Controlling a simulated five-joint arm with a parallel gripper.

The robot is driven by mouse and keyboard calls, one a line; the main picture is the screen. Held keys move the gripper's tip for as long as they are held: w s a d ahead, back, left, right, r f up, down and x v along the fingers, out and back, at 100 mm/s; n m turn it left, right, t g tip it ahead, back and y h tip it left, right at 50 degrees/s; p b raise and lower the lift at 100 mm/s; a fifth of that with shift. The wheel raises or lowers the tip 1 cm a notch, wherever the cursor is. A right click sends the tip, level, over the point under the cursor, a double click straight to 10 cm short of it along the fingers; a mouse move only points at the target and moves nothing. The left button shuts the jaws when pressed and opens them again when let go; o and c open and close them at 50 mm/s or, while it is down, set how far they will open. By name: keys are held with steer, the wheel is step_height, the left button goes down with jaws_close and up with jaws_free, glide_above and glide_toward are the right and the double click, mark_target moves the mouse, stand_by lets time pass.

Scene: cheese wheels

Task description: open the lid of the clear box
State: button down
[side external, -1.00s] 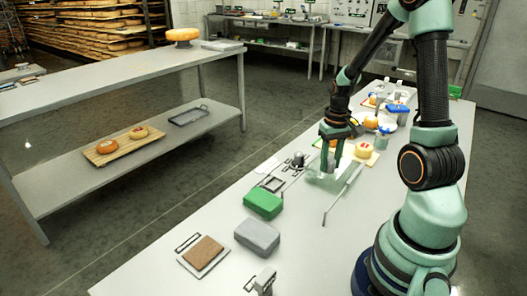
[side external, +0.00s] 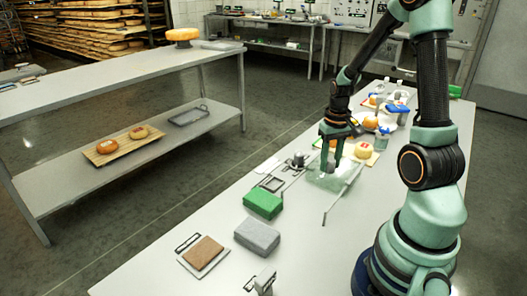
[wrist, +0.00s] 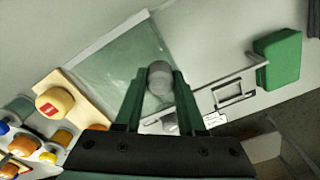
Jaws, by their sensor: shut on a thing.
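The clear box (side external: 318,183) sits on the white table, a see-through greenish shape under my gripper in the side view. In the wrist view the clear box (wrist: 112,52) shows as a pale green panel with light edges. My gripper (side external: 330,168) points down at the box. In the wrist view my gripper (wrist: 160,88) has its two green fingers on either side of a round grey knob (wrist: 160,74) and is shut on it. The knob is at the box's near edge in that view. I cannot tell whether the lid is raised.
A thin metal bar (side external: 340,198) runs beside the box. A green block (side external: 263,203) and a grey block (side external: 257,236) lie nearer the camera. A yellow cheese (side external: 363,150) is on a board behind the box, with bottles beyond. Black frames (wrist: 235,93) lie close by.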

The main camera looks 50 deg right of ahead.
steer(key=shift+a, duration=0.1)
stand_by(0.3)
steer(key=a, duration=1.1)
steer(key=shift+a, duration=0.35)
steer(key=shift+w, duration=0.1)
steer(key=c, duration=0.5)
jaws_free()
step_height(320, 180, up, 12)
steer(key=w+a+r+n+t, duration=0.1)
steer(key=a+r+n+t, duration=0.4)
steer(key=a, duration=0.4)
steer(key=shift+w+a+r+n+t, duration=0.3)
steer(key=shift+r+n, duration=0.35)
steer(key=shift+n, duration=0.25)
